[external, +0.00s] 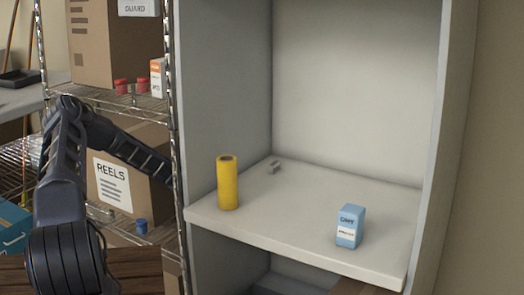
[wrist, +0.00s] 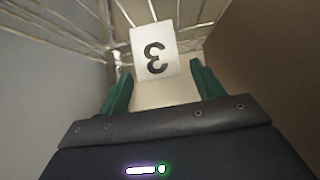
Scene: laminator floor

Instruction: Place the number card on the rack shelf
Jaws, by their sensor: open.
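The number card (wrist: 154,50) is white with a black 3 that appears turned round in the wrist view. My gripper (wrist: 161,74) has green fingers, spread open, with the card's near edge between and just beyond the fingertips. I cannot tell whether either finger touches the card. In the external view my arm reaches right, behind the wire rack's post, so the gripper and card are hidden there. The wire rack's shelf (external: 132,100) stands left of the grey cabinet. Wire rods also show behind the card in the wrist view.
A REELS box (external: 113,190) and a blue cap (external: 141,226) sit low on the rack. Red items (external: 121,86) and a small carton (external: 156,78) stand above. The grey cabinet shelf (external: 290,228) holds a yellow cylinder (external: 228,183) and a blue box (external: 350,226).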

